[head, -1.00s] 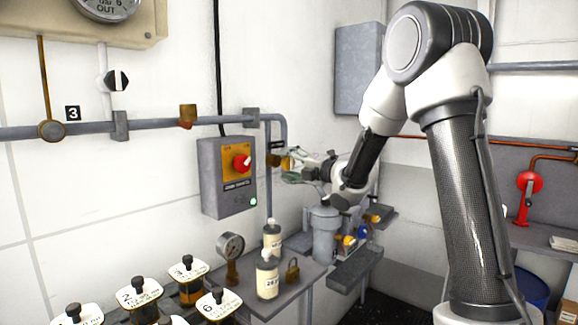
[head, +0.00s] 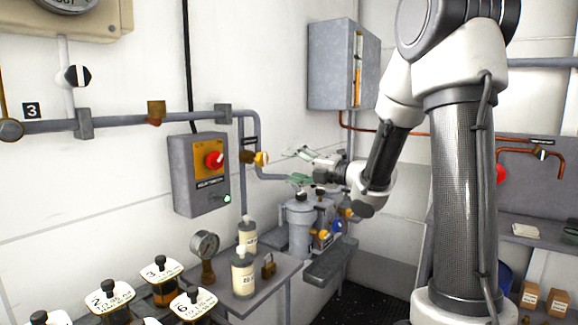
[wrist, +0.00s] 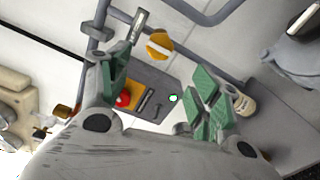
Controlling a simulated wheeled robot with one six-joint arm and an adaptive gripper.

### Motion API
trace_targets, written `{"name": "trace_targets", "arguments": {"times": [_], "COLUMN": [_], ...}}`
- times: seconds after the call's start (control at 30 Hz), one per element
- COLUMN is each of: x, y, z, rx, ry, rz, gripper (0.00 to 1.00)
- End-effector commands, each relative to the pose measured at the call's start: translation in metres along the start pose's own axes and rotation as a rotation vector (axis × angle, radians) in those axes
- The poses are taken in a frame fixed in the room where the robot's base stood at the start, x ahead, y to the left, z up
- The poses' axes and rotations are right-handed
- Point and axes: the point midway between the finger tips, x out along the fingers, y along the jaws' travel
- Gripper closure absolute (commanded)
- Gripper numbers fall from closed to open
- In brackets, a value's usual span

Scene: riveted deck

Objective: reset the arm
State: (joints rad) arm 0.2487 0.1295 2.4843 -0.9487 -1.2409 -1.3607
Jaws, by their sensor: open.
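My gripper (head: 300,167) is at the end of my arm, right of the wall control box and above the grey canisters. Its fingers are spread, with nothing between them. In the wrist view my gripper (wrist: 160,88) shows two green-padded fingers apart. Behind the gap lie the grey control box (wrist: 155,92) with its red knob (wrist: 123,100), and the yellow valve handle (wrist: 160,45). My gripper appears apart from all of them in the head view.
The control box (head: 183,190) and a pipe with a yellow valve handle (head: 261,159) are on the left wall. Below stand white bottles (head: 243,272), a gauge (head: 205,245), a padlock (head: 268,266) and grey canisters (head: 300,225). A grey cabinet (head: 330,65) hangs behind my arm.

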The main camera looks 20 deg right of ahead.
Motion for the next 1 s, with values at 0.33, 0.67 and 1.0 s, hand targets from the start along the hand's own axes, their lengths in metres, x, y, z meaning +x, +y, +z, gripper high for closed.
{"name": "trace_targets", "arguments": {"times": [0.33,0.67,1.0], "x": [0.0,-0.053,-0.245], "y": [0.0,-0.122,-0.144], "z": [0.0,0.049,0.003], "rx": [0.007,0.564,1.379], "ry": [0.0,-0.384,-1.293], "rz": [0.0,-0.461,-0.749], "gripper": [0.37,0.37,0.37]}}
